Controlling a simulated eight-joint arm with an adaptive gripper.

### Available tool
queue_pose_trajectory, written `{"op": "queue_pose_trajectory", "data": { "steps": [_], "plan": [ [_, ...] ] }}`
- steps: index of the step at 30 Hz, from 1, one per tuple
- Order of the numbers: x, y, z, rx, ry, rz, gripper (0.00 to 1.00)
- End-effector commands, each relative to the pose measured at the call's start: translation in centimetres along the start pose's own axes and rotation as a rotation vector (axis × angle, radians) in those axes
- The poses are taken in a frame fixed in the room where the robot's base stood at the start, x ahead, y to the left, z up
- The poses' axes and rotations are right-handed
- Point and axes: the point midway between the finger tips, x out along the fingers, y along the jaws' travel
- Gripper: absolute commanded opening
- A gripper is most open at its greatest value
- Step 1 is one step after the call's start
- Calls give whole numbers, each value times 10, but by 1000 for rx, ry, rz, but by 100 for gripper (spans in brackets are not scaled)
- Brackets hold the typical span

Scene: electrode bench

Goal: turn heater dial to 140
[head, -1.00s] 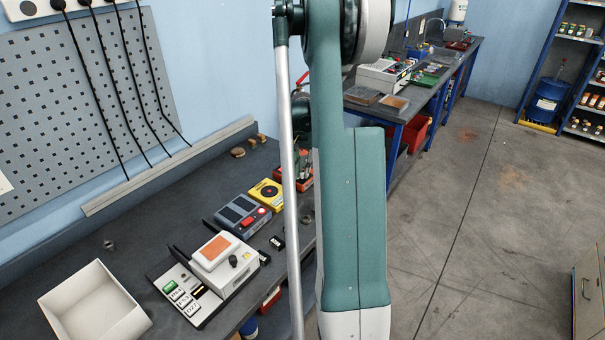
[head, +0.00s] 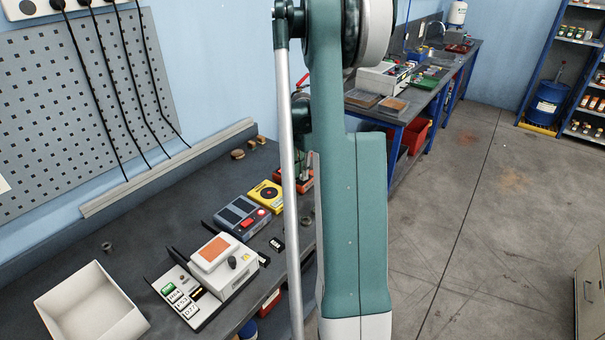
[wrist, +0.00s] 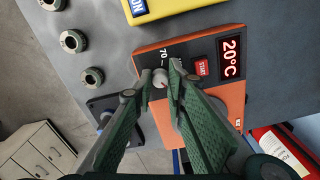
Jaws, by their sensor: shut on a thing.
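The heater (wrist: 147,58) is an orange box with a dark top panel. Its display (wrist: 231,50) reads 20°C, and a red START button (wrist: 202,67) sits beside it. The small grey dial (wrist: 160,79) has a printed 70 beside it; other scale marks are hidden or too small to read. My gripper (wrist: 160,84) has its green fingers closed around the dial in the wrist view. In the head view the heater (head: 306,186) is mostly hidden behind my arm.
A yellow device (head: 264,196) lies close beside the heater. A grey device (head: 240,217), a white device with an orange plate (head: 213,251) and a white open box (head: 92,305) stand farther along the bench. Several metal rings (wrist: 73,41) lie near the heater.

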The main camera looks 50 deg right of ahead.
Motion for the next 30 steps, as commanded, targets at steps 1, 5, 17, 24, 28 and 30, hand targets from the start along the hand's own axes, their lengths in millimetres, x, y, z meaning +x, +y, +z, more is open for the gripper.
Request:
{"op": "queue_pose_trajectory", "data": {
  "steps": [1,5,17,24,28,30],
  "plan": [
    [0,0,1,-1,-1,0,2],
    [0,0,1,-1,-1,0,2],
    [0,0,0,-1,0,0,30],
    [-3,0,0,-1,0,0,30],
    [-10,0,0,-1,0,0,30],
    [-17,0,0,-1,0,0,30]
  ]
}}
